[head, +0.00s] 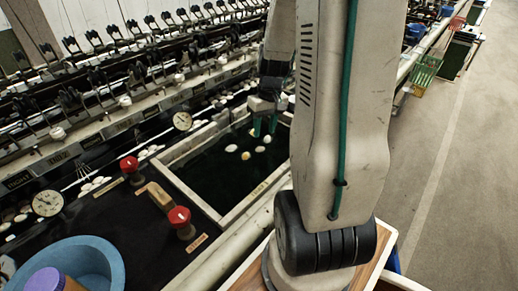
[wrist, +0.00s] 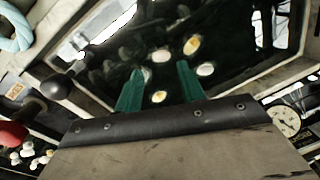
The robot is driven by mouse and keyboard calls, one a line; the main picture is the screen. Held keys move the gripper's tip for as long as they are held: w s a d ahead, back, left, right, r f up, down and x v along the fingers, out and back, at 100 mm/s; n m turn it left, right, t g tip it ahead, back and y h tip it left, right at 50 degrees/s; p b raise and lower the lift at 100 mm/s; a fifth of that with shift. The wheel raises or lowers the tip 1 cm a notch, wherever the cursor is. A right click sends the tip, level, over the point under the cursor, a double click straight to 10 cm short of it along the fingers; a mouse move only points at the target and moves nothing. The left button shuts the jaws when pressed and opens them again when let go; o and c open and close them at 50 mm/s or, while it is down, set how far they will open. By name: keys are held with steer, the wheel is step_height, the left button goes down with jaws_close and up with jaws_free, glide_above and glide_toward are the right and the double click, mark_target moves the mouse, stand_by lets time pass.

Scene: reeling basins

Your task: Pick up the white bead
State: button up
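Several small white oval beads float or lie in the dark basin (head: 208,205); I cannot tell which one the task means. In the head view, one white bead (head: 231,148) is left of my gripper, and others (head: 246,155) (head: 260,149) (head: 267,139) are just below its fingers. My gripper (head: 264,128) has two green fingers, spread apart and empty, above the far part of the basin. In the wrist view, my gripper (wrist: 160,70) is open. A white bead (wrist: 205,69) lies right of the right finger, another (wrist: 146,73) by the left fingertip, and a yellowish one (wrist: 159,97) between the fingers.
The basin has a pale raised rim (head: 235,212). Red knobs (head: 179,216) (head: 129,164) and a dial gauge (head: 47,203) stand on its left. A blue bowl (head: 85,262) is at the front left. Reeling machinery (head: 70,105) lines the back. The floor aisle (head: 460,170) at right is clear.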

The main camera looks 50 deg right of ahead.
mark_target(260, 150)
steer(key=f, duration=0.5)
steer(key=w+f, duration=0.1)
steer(key=f, duration=0.1)
steer(key=shift+w+a+f, duration=0.1)
steer(key=shift+a+f, duration=0.15)
steer(key=c, duration=0.4)
